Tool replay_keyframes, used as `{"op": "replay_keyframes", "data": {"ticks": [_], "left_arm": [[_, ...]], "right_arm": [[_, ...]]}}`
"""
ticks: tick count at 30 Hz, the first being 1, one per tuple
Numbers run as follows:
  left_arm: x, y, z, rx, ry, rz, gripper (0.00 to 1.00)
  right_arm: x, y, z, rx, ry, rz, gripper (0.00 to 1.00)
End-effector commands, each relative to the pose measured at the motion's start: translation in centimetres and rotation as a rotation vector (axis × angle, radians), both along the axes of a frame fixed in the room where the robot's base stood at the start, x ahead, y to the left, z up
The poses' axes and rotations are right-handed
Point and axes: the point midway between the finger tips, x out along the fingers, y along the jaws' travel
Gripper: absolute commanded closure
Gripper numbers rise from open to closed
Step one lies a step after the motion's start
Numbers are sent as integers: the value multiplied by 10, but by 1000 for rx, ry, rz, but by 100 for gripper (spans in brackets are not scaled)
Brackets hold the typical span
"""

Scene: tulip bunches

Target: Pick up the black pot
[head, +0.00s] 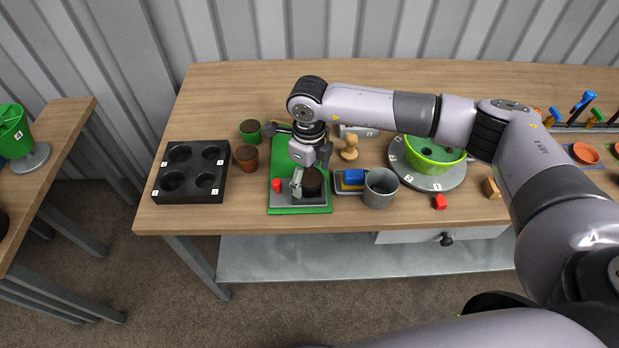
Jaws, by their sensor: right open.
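The black pot (313,185) stands upright on a dark grey pad at the front of the green board (277,207), near the front edge of the wooden table. My right gripper (303,180) is open and reaches down from above at the pot. One finger shows at the pot's left side. The other finger is hard to make out, so I cannot tell whether it touches the pot. The gripper partly hides the pot's upper left. My left gripper is not in view.
A black tray with round holes (191,196) lies left of the board. A brown pot (246,157) and a green pot (250,130) stand between them. Close right are a grey cup (380,189), a blue sponge-like block (354,177) and a wooden stamp (349,147).

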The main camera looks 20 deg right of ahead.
Motion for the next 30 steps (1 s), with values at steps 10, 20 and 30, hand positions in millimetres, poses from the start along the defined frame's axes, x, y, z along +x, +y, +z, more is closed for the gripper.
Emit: {"op": "replay_keyframes", "data": {"ticks": [10, 20, 30], "left_arm": [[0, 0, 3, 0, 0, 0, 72], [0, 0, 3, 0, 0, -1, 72], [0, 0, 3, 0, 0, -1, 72]], "right_arm": [[0, 0, -13, 1, -1, 0, 26], [0, 0, -13, 1, -1, 0, 46], [0, 0, -13, 1, -1, 0, 69]]}}
